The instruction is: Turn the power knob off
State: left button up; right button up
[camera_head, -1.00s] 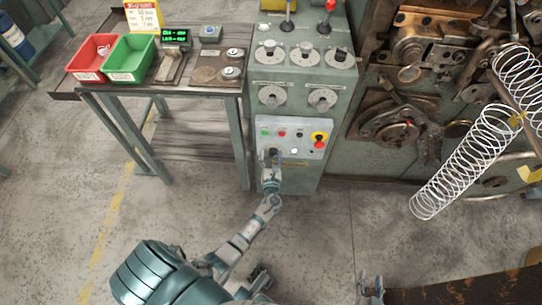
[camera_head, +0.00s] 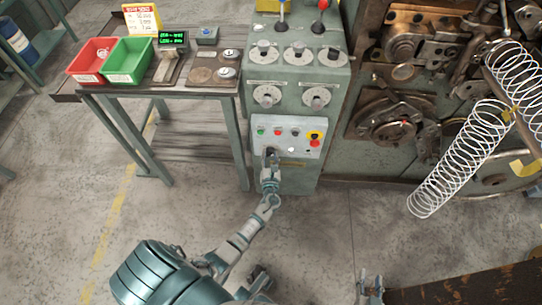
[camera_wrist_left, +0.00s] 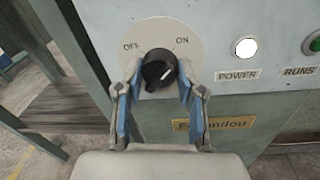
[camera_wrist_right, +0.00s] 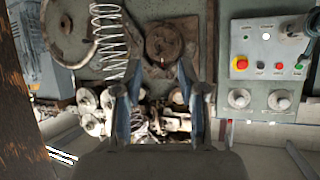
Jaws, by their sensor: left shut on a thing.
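The power knob (camera_wrist_left: 159,70) is black and sits on a round plate (camera_wrist_left: 190,40) marked OFF at the left and ON at the right. In the left wrist view, my left gripper (camera_wrist_left: 158,82) has a finger on each side of the knob and is shut on it. I cannot tell clearly which mark the knob points to. In the head view, my left gripper (camera_head: 270,165) is at the lower left of the control panel (camera_head: 305,140) and hides most of the knob. My right gripper (camera_wrist_right: 157,92) is open and empty, away from the panel.
A lit white lamp (camera_wrist_left: 246,48) labelled POWER is right of the knob. The panel also has a red emergency button (camera_head: 315,142). A side table with a red bin (camera_head: 93,60) and green bin (camera_head: 128,60) stands left. A wire spring (camera_head: 465,160) hangs at the right.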

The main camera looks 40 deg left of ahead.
pick_arm(q)
jog(key=shift+f+n, duration=0.15)
jog(key=shift+n, duration=0.45)
jog(key=shift+s+n+h+b, duration=0.1)
jog(key=shift+n+h+b, duration=0.3)
jog(key=shift+n+b, duration=2.55)
jog(key=shift+s+n+h+b, duration=0.1)
jog(key=shift+n+h+b, duration=0.5)
jog(key=shift+n, duration=4.55)
pick_arm(e)
notch_tip(320, 180, up, 16)
jog(key=s+a+m+t+y, duration=0.1)
jog(key=t+y, duration=0.1)
jog(key=t, duration=1.2)
jog(key=shift+s+a+f, duration=0.25)
jog(key=shift+s+a, duration=0.05)
jog(key=shift+a, duration=0.05)
jog(key=shift+w, duration=0.1)
pick_arm(q)
jog(key=o, duration=1.1)
jog(key=shift+o, duration=0.2)
jog(key=shift+w+y, duration=0.1)
jog(key=shift+y, duration=0.2)
